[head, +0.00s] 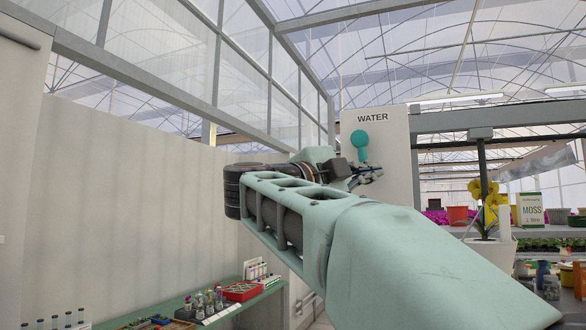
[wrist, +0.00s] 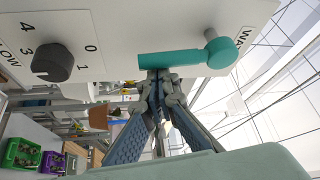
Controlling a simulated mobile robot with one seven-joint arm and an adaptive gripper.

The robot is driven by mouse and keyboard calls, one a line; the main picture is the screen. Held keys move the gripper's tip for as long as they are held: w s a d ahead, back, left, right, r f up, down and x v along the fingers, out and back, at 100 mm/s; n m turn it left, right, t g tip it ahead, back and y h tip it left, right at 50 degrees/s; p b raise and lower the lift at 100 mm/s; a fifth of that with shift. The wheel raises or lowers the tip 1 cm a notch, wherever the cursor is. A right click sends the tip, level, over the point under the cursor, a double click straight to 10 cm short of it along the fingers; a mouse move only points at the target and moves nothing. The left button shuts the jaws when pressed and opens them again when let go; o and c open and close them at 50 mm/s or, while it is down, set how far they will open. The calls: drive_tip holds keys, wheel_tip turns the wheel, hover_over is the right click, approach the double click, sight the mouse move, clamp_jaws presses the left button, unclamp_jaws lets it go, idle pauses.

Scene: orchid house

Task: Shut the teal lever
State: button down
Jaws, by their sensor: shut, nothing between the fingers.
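The teal lever (head: 360,143) is on a pale panel under the word WATER in the head view. Its round hub is at the top and its handle points down, the lower part partly behind my arm. In the wrist view the teal lever (wrist: 185,58) lies across the top, with its hub towards the WATER label. My gripper (wrist: 158,78) is shut and empty, its fingertips right by the handle near its free end; I cannot tell whether they touch. My gripper (head: 374,174) also shows in the head view, in front of the panel below the hub.
A black numbered dial (wrist: 52,62) is on the same panel, beyond the lever's free end. A bench (head: 215,308) with bottles and a red tray (head: 241,291) stands at lower left. A potted yellow orchid (head: 488,200) and a moss box (head: 530,209) are at right.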

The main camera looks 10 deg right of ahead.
drive_tip(key=shift+w+a+f, duration=0.1)
drive_tip(key=shift+w+a, duration=0.2)
drive_tip(key=shift+a, duration=0.25)
idle(0.4)
drive_tip(key=shift+d, duration=0.1)
